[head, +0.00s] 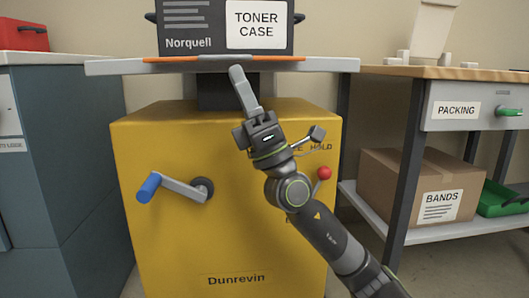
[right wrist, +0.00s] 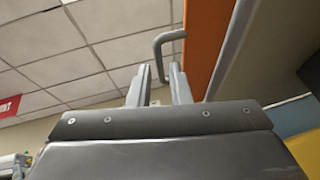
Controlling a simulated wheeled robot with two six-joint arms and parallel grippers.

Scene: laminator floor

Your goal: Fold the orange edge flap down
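The orange edge flap (head: 165,59) shows as a thin strip along the front edge of the grey tabletop, below the toner case. In the right wrist view it is a broad orange panel (right wrist: 207,35) with a bent grey handle (right wrist: 170,36) beside it. My right gripper (head: 238,74) is raised just in front of the flap's middle and covers part of the edge. Its fingers (right wrist: 157,82) stand apart in the right wrist view, and the handle's lower end shows in the gap between them. I cannot tell whether they touch it. My left gripper is not in view.
The toner case (head: 200,42) stands on the grey tabletop (head: 115,68). Below is a yellow cabinet (head: 160,245) with a blue-handled crank (head: 150,187) and a red knob (head: 324,173). A packing bench (head: 440,73) with a cardboard box (head: 390,180) stands right.

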